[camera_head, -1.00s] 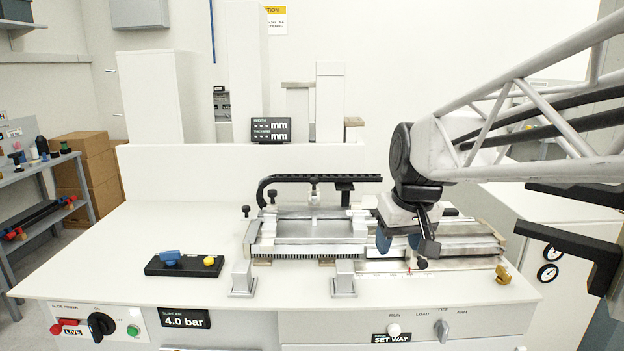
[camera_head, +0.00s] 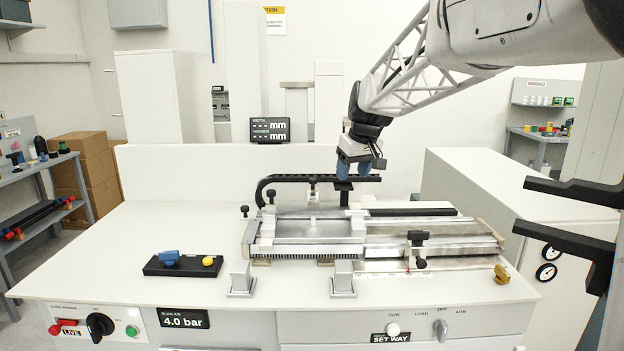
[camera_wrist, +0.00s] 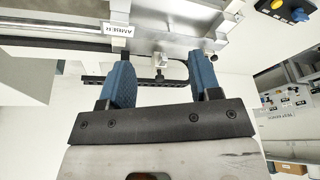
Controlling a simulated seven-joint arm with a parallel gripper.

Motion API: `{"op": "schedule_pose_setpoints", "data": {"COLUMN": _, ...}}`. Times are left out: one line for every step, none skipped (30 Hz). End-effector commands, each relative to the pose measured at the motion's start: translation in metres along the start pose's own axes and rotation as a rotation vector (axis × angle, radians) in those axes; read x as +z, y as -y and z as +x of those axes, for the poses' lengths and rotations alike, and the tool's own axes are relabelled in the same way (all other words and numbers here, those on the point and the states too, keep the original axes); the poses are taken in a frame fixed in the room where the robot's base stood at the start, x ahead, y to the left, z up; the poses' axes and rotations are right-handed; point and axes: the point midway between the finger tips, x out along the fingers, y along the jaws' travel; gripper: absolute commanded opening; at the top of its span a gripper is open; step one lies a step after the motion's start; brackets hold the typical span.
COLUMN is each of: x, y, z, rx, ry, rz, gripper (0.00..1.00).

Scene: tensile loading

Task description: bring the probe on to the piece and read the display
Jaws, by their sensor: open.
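The display (camera_head: 270,130) stands on the back ledge, with dashes and "mm" on both its lines. A black curved bar (camera_head: 325,178) runs behind the fixture, with a small silver probe-like part (camera_head: 313,187) hanging from it and a black block (camera_head: 344,187) near its right end. A flat silver piece (camera_head: 310,226) appears to lie on the fixture bed below. My gripper (camera_head: 354,172) is open, its blue fingers just above the bar's right end. In the wrist view, the fingers (camera_wrist: 162,72) spread apart with the bar (camera_wrist: 150,83) beyond; contact cannot be told.
The fixture (camera_head: 300,250) has a long slide to the right with a black-topped stop (camera_head: 418,240) on it. A black tray (camera_head: 184,265) with blue and yellow knobs sits at left. Switches line the front panel.

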Motion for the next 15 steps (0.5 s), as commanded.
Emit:
{"op": "schedule_pose_setpoints", "data": {"x": -0.013, "y": -0.004, "z": 0.005, "rx": -0.004, "ry": -0.002, "rz": -0.012, "gripper": 0.58}}
{"op": "schedule_pose_setpoints", "data": {"x": -0.02, "y": -0.005, "z": 0.008, "rx": -0.007, "ry": -0.003, "rz": -0.021, "gripper": 0.58}}
{"op": "schedule_pose_setpoints", "data": {"x": -0.03, "y": -0.008, "z": 0.011, "rx": -0.01, "ry": -0.006, "rz": -0.032, "gripper": 0.58}}
{"op": "schedule_pose_setpoints", "data": {"x": -0.037, "y": -0.01, "z": 0.014, "rx": -0.012, "ry": -0.007, "rz": -0.039, "gripper": 0.58}}
{"op": "schedule_pose_setpoints", "data": {"x": -0.044, "y": -0.012, "z": 0.017, "rx": -0.015, "ry": -0.009, "rz": -0.048, "gripper": 0.58}}
{"op": "schedule_pose_setpoints", "data": {"x": -0.054, "y": -0.014, "z": 0.021, "rx": -0.018, "ry": -0.012, "rz": -0.059, "gripper": 0.58}}
{"op": "schedule_pose_setpoints", "data": {"x": -0.061, "y": -0.015, "z": 0.023, "rx": -0.021, "ry": -0.014, "rz": -0.067, "gripper": 0.58}}
{"op": "schedule_pose_setpoints", "data": {"x": -0.068, "y": -0.017, "z": 0.026, "rx": -0.024, "ry": -0.015, "rz": -0.075, "gripper": 0.58}}
{"op": "schedule_pose_setpoints", "data": {"x": -0.077, "y": -0.019, "z": 0.03, "rx": -0.027, "ry": -0.018, "rz": -0.086, "gripper": 0.58}}
{"op": "schedule_pose_setpoints", "data": {"x": -0.084, "y": -0.021, "z": 0.034, "rx": -0.029, "ry": -0.02, "rz": -0.094, "gripper": 0.58}}
{"op": "schedule_pose_setpoints", "data": {"x": -0.091, "y": -0.023, "z": 0.037, "rx": -0.032, "ry": -0.022, "rz": -0.102, "gripper": 0.58}}
{"op": "schedule_pose_setpoints", "data": {"x": -0.1, "y": -0.025, "z": 0.041, "rx": -0.034, "ry": -0.024, "rz": -0.114, "gripper": 0.58}}
{"op": "schedule_pose_setpoints", "data": {"x": -0.106, "y": -0.027, "z": 0.045, "rx": -0.037, "ry": -0.026, "rz": -0.122, "gripper": 0.58}}
{"op": "schedule_pose_setpoints", "data": {"x": -0.113, "y": -0.028, "z": 0.048, "rx": -0.039, "ry": -0.028, "rz": -0.13, "gripper": 0.58}}
{"op": "schedule_pose_setpoints", "data": {"x": -0.122, "y": -0.031, "z": 0.053, "rx": -0.043, "ry": -0.031, "rz": -0.141, "gripper": 0.58}}
